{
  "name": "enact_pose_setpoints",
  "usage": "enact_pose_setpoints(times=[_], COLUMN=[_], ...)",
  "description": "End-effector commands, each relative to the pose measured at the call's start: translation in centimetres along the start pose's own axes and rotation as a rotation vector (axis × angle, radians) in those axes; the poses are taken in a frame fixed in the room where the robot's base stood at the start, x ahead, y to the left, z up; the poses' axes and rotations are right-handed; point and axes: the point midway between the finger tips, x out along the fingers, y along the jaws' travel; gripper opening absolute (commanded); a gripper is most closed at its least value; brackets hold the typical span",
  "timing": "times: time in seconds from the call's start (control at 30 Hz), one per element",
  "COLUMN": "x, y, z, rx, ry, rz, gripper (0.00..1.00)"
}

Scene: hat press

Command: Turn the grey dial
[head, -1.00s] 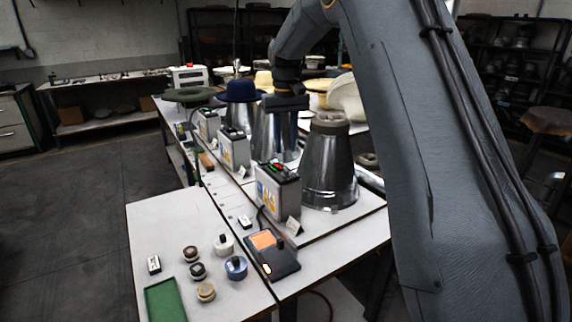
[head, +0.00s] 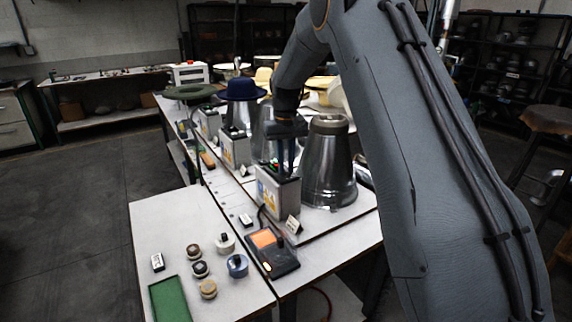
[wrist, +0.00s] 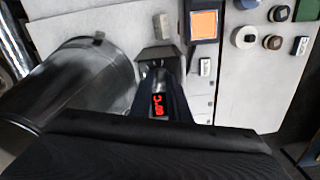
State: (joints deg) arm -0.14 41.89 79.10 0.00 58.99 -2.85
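The nearest control box (head: 278,190) is a grey box with yellow and blue labels, in front of a shiny metal cone. My gripper (head: 284,172) points down at the box's top, its two fingers apart. In the wrist view my gripper (wrist: 158,76) has the box's red lit display (wrist: 158,104) between its fingers. A small grey rounded part, which looks like the dial (wrist: 157,68), shows between the fingertips. Whether the fingers touch it I cannot tell. In the head view the fingers hide the dial.
A metal cone (head: 328,165) stands close to the right of the box. A black pad with an orange screen (head: 264,238) lies in front. Several loose knobs (head: 208,289) and a green tray (head: 169,300) are on the near table. More boxes and hats stand behind.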

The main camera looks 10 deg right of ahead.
Motion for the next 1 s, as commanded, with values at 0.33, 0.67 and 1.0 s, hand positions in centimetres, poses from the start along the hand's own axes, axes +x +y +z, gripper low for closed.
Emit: enact_pose_setpoints(times=[0.33,0.67,1.0], x=[-0.03,-0.02,-0.03], y=[-0.01,-0.02,-0.02], z=[0.00,-0.05,-0.06], rx=[0.007,0.138,0.441], ry=[0.000,0.000,0.000], rz=[0.000,0.000,0.000], gripper=[0.00,0.00,0.00])
